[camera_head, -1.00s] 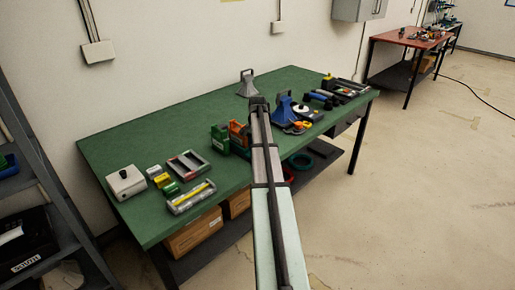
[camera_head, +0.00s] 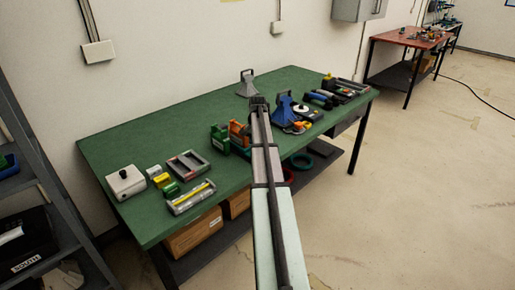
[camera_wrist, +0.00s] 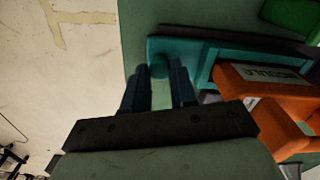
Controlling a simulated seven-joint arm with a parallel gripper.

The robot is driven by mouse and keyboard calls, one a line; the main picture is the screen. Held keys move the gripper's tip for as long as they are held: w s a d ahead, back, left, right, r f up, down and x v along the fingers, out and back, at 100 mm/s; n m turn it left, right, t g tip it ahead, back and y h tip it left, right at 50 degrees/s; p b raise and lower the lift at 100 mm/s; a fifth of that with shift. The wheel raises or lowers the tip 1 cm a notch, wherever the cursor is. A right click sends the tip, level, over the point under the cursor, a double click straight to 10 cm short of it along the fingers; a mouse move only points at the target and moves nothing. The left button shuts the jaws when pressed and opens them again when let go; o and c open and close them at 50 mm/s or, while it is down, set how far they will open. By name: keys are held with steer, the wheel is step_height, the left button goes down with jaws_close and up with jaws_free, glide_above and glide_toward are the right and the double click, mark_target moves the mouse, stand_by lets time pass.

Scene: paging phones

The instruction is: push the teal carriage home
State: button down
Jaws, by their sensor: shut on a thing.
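The teal carriage (camera_wrist: 165,46) shows in the wrist view as a flat teal plate with a small knob, joined to a teal frame at its right. My gripper (camera_wrist: 160,70) has one dark finger on each side of the knob and is shut on it. In the head view my gripper (camera_head: 258,102) is over the middle of the green table, and my arm hides the carriage there.
The table (camera_head: 150,145) is bare at back left.

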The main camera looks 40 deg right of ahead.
mark_target(249, 148)
steer(key=shift+w, duration=2.8)
steer(key=c, duration=0.9)
jaws_free()
steer(key=shift+r, duration=0.15)
step_height(249, 148, up, 14)
steer(key=shift+f, duration=0.2)
